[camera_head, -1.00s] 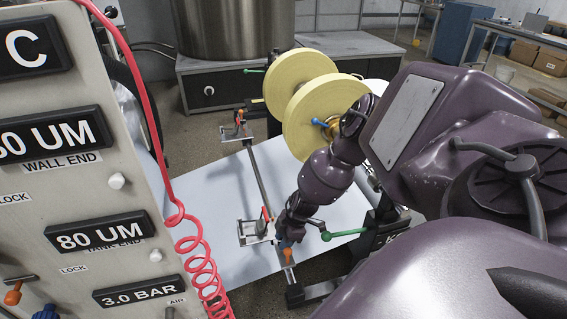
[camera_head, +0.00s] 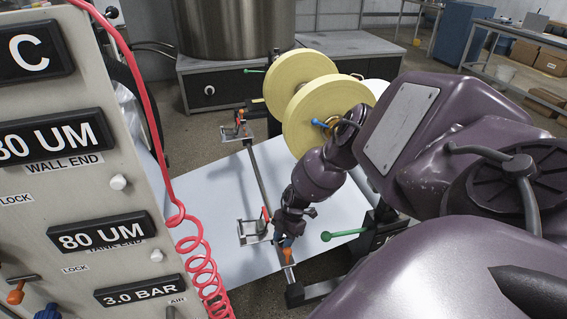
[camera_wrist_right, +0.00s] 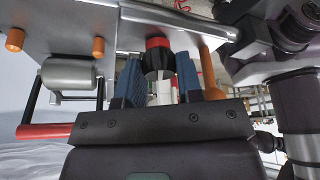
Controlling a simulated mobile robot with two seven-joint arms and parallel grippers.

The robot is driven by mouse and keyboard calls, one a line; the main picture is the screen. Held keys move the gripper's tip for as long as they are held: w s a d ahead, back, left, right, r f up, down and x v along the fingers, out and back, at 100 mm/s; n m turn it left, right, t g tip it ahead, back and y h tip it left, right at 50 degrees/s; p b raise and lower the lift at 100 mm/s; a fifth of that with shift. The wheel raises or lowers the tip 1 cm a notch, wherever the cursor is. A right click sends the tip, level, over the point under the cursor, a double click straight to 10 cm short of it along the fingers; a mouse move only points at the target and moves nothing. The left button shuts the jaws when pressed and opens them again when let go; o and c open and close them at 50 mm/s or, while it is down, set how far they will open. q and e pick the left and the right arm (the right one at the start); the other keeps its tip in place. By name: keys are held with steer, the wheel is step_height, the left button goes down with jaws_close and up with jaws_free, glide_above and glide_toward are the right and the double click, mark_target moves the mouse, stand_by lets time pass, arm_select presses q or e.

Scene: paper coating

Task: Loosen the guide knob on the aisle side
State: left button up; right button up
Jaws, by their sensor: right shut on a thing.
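The guide knob (camera_wrist_right: 158,57), black with a red part, sits between the blue fingers of my right gripper (camera_wrist_right: 159,83) in the right wrist view. The fingers are shut on it, with a white piece showing below. In the head view my right gripper (camera_head: 282,242) points down at the near end of the guide bar (camera_head: 260,178), and the knob cannot be made out there. An orange handle (camera_head: 288,256) is close beside the fingers; it also shows in the wrist view (camera_wrist_right: 211,70). My left gripper is not in view.
A metal guide bracket (camera_head: 252,231) with a red lever stands just left of the gripper over the white paper sheet (camera_head: 225,195). A green-knobbed lever (camera_head: 343,234) is to the right. Yellow roll flanges (camera_head: 318,112) rise behind; a control panel (camera_head: 75,180) and red coiled hose fill the left.

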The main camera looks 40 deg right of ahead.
steer(key=shift+n+g, duration=0.9)
steer(key=shift+n, duration=1.4)
steer(key=o, duration=0.6)
steer(key=shift+o, duration=0.2)
steer(key=shift+r, duration=0.1)
steer(key=p+v, duration=0.1)
steer(key=v, duration=0.9)
steer(key=shift+r+p, duration=0.3)
steer(key=shift+r, duration=0.05)
steer(key=shift+w, duration=0.15)
